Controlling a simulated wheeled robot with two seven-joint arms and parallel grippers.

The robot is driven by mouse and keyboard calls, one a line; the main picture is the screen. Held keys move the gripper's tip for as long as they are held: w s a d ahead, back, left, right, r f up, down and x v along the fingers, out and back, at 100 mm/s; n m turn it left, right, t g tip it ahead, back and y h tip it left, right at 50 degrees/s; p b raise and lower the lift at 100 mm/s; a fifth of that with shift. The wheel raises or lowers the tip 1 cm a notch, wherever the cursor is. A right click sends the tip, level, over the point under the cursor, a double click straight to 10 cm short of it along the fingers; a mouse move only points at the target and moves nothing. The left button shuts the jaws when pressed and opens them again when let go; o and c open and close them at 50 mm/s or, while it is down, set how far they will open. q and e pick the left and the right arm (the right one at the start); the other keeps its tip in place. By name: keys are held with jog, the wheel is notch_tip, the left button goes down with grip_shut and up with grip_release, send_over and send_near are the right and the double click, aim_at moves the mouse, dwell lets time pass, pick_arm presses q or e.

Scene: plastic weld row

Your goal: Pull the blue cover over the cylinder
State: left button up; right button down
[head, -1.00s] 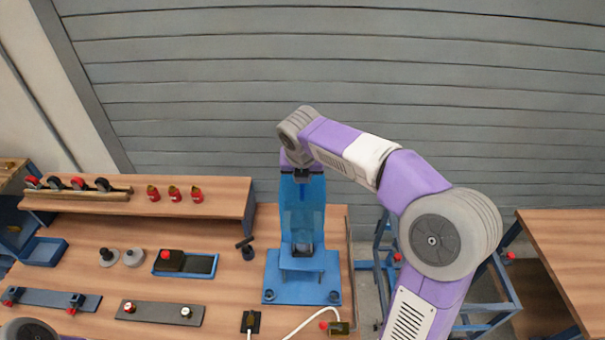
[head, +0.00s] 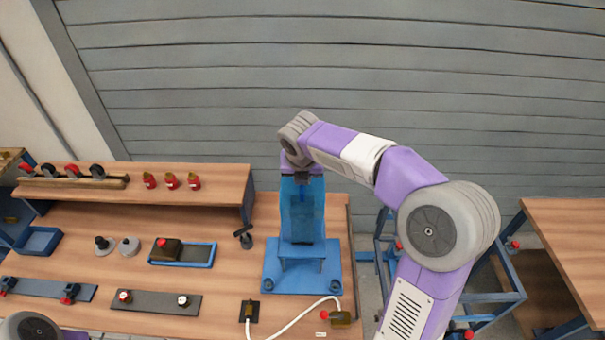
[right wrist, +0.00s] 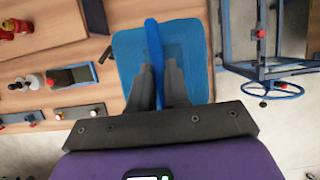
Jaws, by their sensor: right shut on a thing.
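The blue cover (head: 302,212), see-through and tall, stands at the fixture on the workbench. My right gripper (head: 301,178) is above its top, shut on the cover's upper part. In the right wrist view, the two dark fingers (right wrist: 157,88) close on a blue upright bar (right wrist: 153,45) of the cover. The blue fixture base (head: 275,282) lies flat below. The cylinder is not clearly seen; it is hidden behind or inside the cover. My left gripper is out of view; only part of my left arm shows at the lower left.
A white cable (head: 295,322) runs in front of the base. A small black stand (head: 244,238) is close on its left. A raised wooden shelf (head: 215,180) with red bottles (head: 171,181) is at the back left. A blue cart frame (head: 490,308) stands to the right.

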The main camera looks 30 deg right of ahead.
jog(key=shift+f+b, duration=1.35)
jog(key=shift+f, duration=1.05)
jog(key=shift+p, duration=0.4)
jog(key=shift+f, duration=0.4)
jog(key=c, duration=0.6)
grip_release()
jog(key=shift+r, duration=0.1)
